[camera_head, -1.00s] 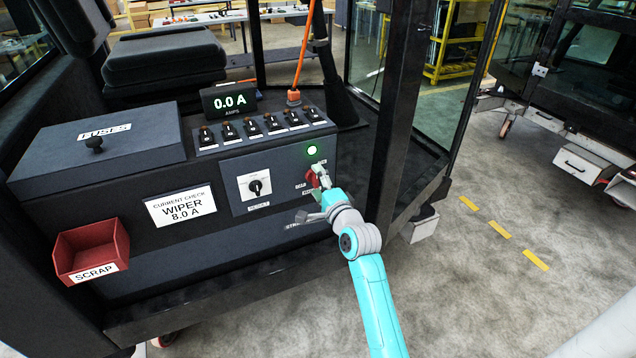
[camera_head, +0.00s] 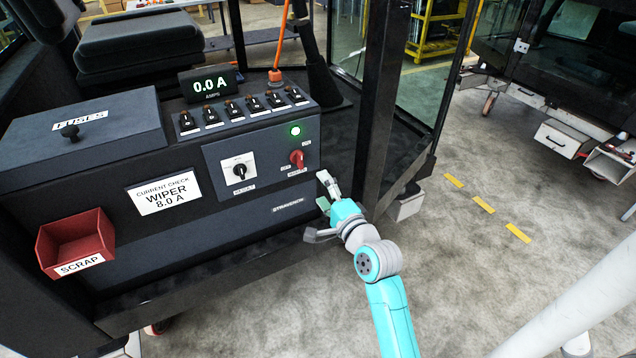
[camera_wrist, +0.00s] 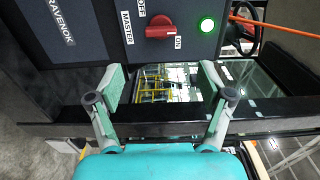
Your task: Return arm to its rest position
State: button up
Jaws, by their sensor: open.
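My gripper (camera_head: 322,207) is open and empty in the head view, in front of the lower right of the console and beside the black cab post. In the wrist view its two fingers (camera_wrist: 160,88) stand wide apart with nothing between them. The red master switch (camera_head: 297,159) is on the console panel, up and left of my gripper and apart from it. In the wrist view the red switch (camera_wrist: 160,32) lies beyond the fingertips, between the OFF and ON labels. A green lamp (camera_head: 295,130) is lit above it.
The cab post (camera_head: 382,100) stands close to the right of my gripper. A red scrap bin (camera_head: 75,243), fuse box (camera_head: 80,135), row of toggle switches and display (camera_head: 210,83) reading 0.0 A are on the console.

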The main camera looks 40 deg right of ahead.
jog(key=shift+s+a, duration=0.1)
jog(key=shift+s, duration=0.05)
dwell(0.5)
jog(key=s+a+f+n+g+y, duration=0.1)
jog(key=s+a+f+n+g, duration=0.1)
jog(key=s+a+f+n, duration=0.9)
jog(key=s+a+n+y, duration=0.1)
jog(key=s+a+n, duration=0.2)
jog(key=s, duration=0.6)
jog(key=s+a+r+n+y, duration=0.1)
jog(key=s+a+n, duration=0.3)
jog(key=s, duration=0.5)
jog(key=s+a+r+n+y, duration=0.1)
jog(key=s+a+n+y, duration=0.1)
jog(key=s+a, duration=0.3)
jog(key=s+n, duration=0.1)
jog(key=s, duration=0.3)
jog(key=shift+g, duration=0.3)
